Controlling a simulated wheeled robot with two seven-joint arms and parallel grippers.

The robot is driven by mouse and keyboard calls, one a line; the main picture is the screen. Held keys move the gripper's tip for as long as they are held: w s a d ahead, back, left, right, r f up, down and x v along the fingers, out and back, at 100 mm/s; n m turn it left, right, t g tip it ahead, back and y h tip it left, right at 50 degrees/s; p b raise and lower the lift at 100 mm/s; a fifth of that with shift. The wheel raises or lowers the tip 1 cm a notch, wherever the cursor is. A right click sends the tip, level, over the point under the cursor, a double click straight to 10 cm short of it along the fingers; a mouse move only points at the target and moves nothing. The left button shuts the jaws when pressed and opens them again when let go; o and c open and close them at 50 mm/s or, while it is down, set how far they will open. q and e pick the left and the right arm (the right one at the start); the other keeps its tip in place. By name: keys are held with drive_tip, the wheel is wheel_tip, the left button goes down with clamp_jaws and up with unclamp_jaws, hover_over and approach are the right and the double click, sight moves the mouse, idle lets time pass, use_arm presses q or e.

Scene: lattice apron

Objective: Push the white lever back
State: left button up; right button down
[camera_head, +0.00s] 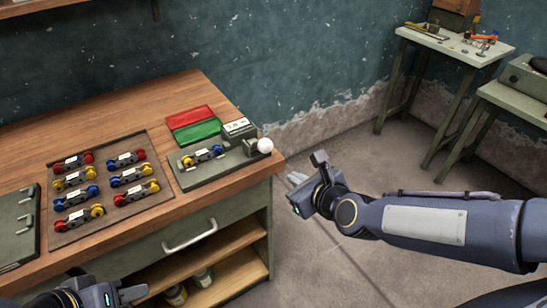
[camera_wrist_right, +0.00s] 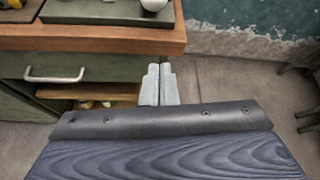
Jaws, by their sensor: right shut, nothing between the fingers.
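The white lever shows as a round white knob (camera_head: 265,145) at the right end of a grey-green fixture (camera_head: 215,170) on the bench's right end. A small part with blue and yellow ends (camera_head: 203,155) lies on that fixture. The knob also shows at the top of the right wrist view (camera_wrist_right: 154,4). My right gripper (camera_head: 297,180) is off the bench's right front corner, apart from the knob; its fingers (camera_wrist_right: 158,84) are together and empty. My left gripper (camera_head: 132,292) is at the bottom left, in front of the drawers; its fingers are partly cut off.
A tray (camera_head: 140,205) with several coloured-ended parts lies left of the fixture. The bench edge and drawer handle (camera_head: 190,235) face me. Side tables (camera_head: 455,45) stand at the back right; open floor lies between.

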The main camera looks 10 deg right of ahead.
sight(259, 144)
drive_tip(key=w+a+p, duration=0.3)
drive_tip(key=w+p, duration=0.1)
drive_tip(key=w, duration=0.4)
drive_tip(key=shift+w+a+f, duration=0.35)
idle(0.6)
